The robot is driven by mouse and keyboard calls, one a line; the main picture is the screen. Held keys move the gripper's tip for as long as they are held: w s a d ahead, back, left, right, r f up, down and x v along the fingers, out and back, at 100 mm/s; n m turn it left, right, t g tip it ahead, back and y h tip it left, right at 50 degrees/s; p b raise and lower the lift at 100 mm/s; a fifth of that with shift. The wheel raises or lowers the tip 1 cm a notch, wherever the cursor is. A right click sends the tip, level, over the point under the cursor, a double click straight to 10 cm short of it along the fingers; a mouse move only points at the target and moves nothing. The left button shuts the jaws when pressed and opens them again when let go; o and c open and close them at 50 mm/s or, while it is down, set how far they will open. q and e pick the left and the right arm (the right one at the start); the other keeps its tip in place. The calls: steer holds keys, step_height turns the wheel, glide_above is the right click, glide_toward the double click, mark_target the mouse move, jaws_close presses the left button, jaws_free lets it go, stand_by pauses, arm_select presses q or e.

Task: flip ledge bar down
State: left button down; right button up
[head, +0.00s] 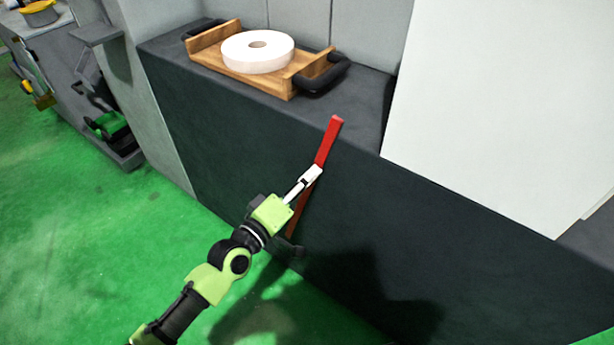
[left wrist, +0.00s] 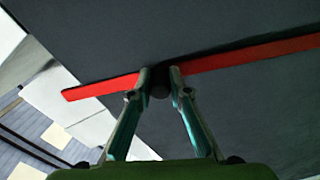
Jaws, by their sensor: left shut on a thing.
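The ledge bar (head: 327,141) is a long red bar on the dark front face of the machine ledge. It stands steeply, its upper end reaching above the ledge's front edge and leaning right. My left gripper (head: 312,174) is shut on it around its middle and hides a short part of it. In the left wrist view, the red bar (left wrist: 245,56) runs across the picture behind my left gripper (left wrist: 159,80), whose fingertips close together at a dark round piece at the bar. My right gripper is not in view.
A wooden tray (head: 222,70) with dark handles holds a white grinding wheel (head: 258,52) on the ledge top (head: 365,95). A large white panel (head: 500,110) stands at right. Other grey equipment (head: 85,80) is at far left. The green floor (head: 80,250) is clear at lower left.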

arm_select(q)
steer(key=c, duration=1.9)
jaws_free()
steer(key=v, duration=1.2)
